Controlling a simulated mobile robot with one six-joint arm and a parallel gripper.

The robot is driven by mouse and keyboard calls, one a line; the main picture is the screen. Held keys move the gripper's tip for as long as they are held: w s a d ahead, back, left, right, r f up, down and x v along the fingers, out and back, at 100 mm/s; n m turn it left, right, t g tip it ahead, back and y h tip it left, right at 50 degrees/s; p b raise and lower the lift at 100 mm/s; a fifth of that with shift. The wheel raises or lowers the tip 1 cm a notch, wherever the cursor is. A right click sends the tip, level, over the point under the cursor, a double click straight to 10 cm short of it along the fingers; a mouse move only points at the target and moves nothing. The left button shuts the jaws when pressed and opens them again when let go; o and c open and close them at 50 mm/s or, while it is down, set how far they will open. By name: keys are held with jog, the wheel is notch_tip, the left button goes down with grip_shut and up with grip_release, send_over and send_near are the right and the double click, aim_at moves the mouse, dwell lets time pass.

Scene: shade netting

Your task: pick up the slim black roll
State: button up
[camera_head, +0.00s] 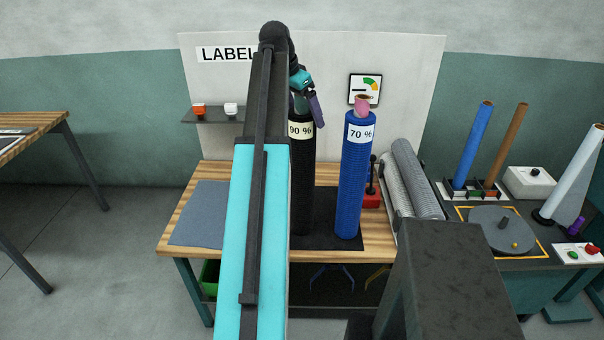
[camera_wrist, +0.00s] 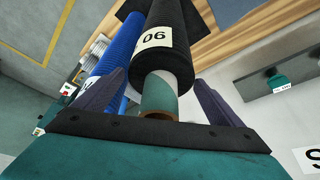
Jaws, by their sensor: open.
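The slim black roll (camera_head: 301,185) stands upright on the wooden bench and bears a "90 %" label. My arm hides its left side in the head view. In the wrist view the black roll (camera_wrist: 165,55) shows end-on, with a teal core tube (camera_wrist: 157,92) sticking out of its near end. My gripper (camera_head: 307,105) is at the top of this roll, pointing down. In the wrist view its purple fingers (camera_wrist: 160,88) are spread, one on each side of the core, with gaps visible; the gripper is empty.
A blue roll (camera_head: 352,190) labelled "70 %", with a pink core, stands close to the right of the black one. Grey rolls (camera_head: 417,180) lie further right. A shelf (camera_head: 213,115) is on the back panel at left. A grey sheet (camera_head: 203,215) covers the bench's left end.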

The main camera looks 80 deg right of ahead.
jog(key=shift+s+d+f, duration=0.15)
jog(key=shift+s+f, duration=0.05)
jog(key=shift+f, duration=0.4)
jog(key=c, duration=2.1)
jog(key=shift+c, duration=0.2)
jog(key=shift+r, duration=0.1)
jog(key=shift+d+r+b, duration=0.1)
jog(key=shift+r+b, duration=0.65)
jog(key=shift+r, duration=0.85)
jog(key=w+a+r+b, duration=0.1)
jog(key=w+a+b, duration=0.1)
jog(key=a, duration=0.5)
jog(key=w+a+b, duration=0.2)
jog(key=w+a, duration=0.1)
jog(key=a, duration=0.5)
jog(key=shift+w+r, duration=0.35)
jog(key=shift+w, duration=0.05)
